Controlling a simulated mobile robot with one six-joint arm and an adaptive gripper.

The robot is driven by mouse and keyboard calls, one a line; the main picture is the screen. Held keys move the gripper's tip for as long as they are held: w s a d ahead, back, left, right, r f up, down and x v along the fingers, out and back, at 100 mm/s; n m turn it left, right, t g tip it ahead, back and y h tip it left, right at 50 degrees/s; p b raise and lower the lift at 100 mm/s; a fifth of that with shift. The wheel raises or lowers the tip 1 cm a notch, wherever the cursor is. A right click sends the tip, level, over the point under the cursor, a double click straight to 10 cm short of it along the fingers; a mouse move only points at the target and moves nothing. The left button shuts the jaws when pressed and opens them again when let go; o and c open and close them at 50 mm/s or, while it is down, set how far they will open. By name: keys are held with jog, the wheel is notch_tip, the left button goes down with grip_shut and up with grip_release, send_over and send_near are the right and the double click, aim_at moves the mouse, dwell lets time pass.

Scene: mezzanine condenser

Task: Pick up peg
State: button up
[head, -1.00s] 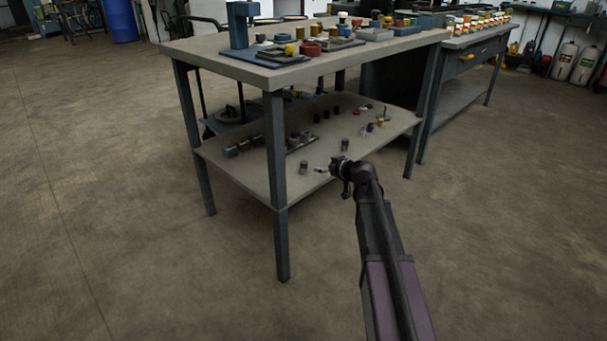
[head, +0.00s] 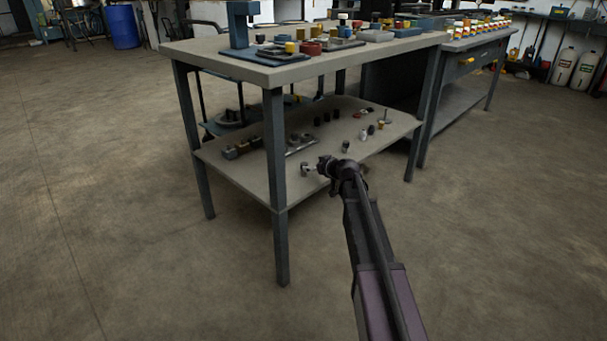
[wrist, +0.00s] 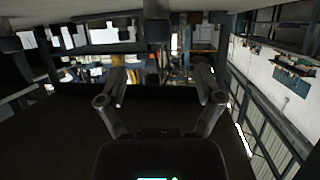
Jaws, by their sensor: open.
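Several small dark and grey pegs stand on the table's lower shelf (head: 235,170). One grey peg (head: 304,168) is near the shelf's front edge, and my gripper (head: 313,169) is right beside it, to its right. I cannot tell whether they touch. Another peg (head: 346,146) stands farther back to the right. In the wrist view, which looks upside down, my gripper (wrist: 161,82) has its fingers wide apart with nothing between them. A dark, blurred peg-like shape (wrist: 156,27) is beyond the fingers near the top centre. Which peg the task means is unclear.
The tabletop (head: 205,48) above the shelf holds a blue stand (head: 239,25) and several coloured parts. A table leg (head: 276,150) stands left of my gripper. A grey bar with parts (head: 300,146) lies behind the near peg. The floor in front is clear.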

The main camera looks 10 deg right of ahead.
aim_at(305, 164)
jog(key=shift+w+a+f, duration=0.25)
jog(key=shift+w, duration=0.35)
jog(key=shift+b+x, duration=1.15)
jog(key=shift+x, duration=1.5)
jog(key=shift+d, duration=0.1)
grip_shut()
